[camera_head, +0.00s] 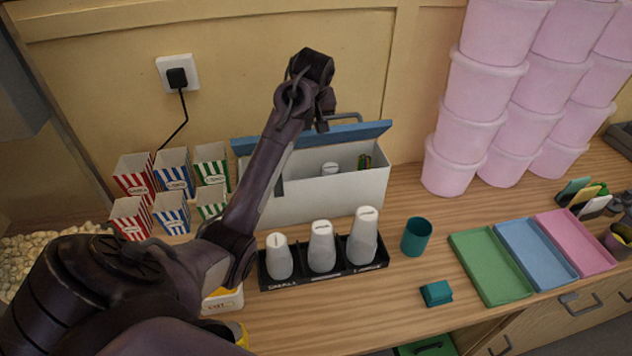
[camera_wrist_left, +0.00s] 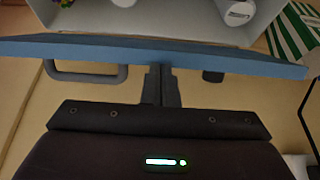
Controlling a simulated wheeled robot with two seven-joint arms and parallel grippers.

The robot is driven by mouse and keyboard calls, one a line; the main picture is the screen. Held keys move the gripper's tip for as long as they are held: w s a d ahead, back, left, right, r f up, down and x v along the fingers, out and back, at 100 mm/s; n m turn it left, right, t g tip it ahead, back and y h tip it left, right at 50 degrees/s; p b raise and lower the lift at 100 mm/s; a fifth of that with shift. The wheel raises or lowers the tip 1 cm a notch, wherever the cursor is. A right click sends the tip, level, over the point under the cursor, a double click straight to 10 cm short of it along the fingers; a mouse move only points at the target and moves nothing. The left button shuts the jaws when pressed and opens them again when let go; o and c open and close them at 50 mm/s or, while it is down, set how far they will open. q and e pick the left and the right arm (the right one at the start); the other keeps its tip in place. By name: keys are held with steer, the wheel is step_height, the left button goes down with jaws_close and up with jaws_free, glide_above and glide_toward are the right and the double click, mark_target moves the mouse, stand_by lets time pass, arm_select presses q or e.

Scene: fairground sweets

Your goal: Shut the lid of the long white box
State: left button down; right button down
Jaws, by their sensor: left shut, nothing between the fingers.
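The long white box (camera_head: 335,197) stands against the back wall. Its blue lid (camera_head: 350,134) is raised at the back, and the inside shows, with a white bottle (camera_head: 330,169) and a small colourful item (camera_head: 364,161). The lid has a grey handle, partly behind my gripper. My left gripper (camera_head: 322,124) is shut and empty at the lid, on its wall side. In the left wrist view the shut fingers (camera_wrist_left: 161,86) reach the edge of the blue lid (camera_wrist_left: 230,58), beside the grey handle (camera_wrist_left: 88,77); contact is hard to tell. My right gripper is not in view.
In front of the box stands a black rack (camera_head: 325,276) with three white bottles. Striped popcorn boxes (camera_head: 172,172) stand left, a teal cup (camera_head: 416,237) and coloured trays (camera_head: 535,252) right. Stacked pink tubs (camera_head: 458,165) stand right of the box. My left arm crosses the box's left part.

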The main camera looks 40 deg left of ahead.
arm_select(q)
steer(key=shift+w+a+r, duration=0.2)
steer(key=shift+w+a, duration=0.15)
steer(key=shift+a, duration=0.1)
steer(key=r, duration=0.4)
steer(key=shift+w+a+r, duration=0.15)
steer(key=shift+a, duration=0.05)
steer(key=shift+d+r, duration=0.15)
steer(key=shift+r, duration=0.2)
steer(key=shift+f, duration=0.1)
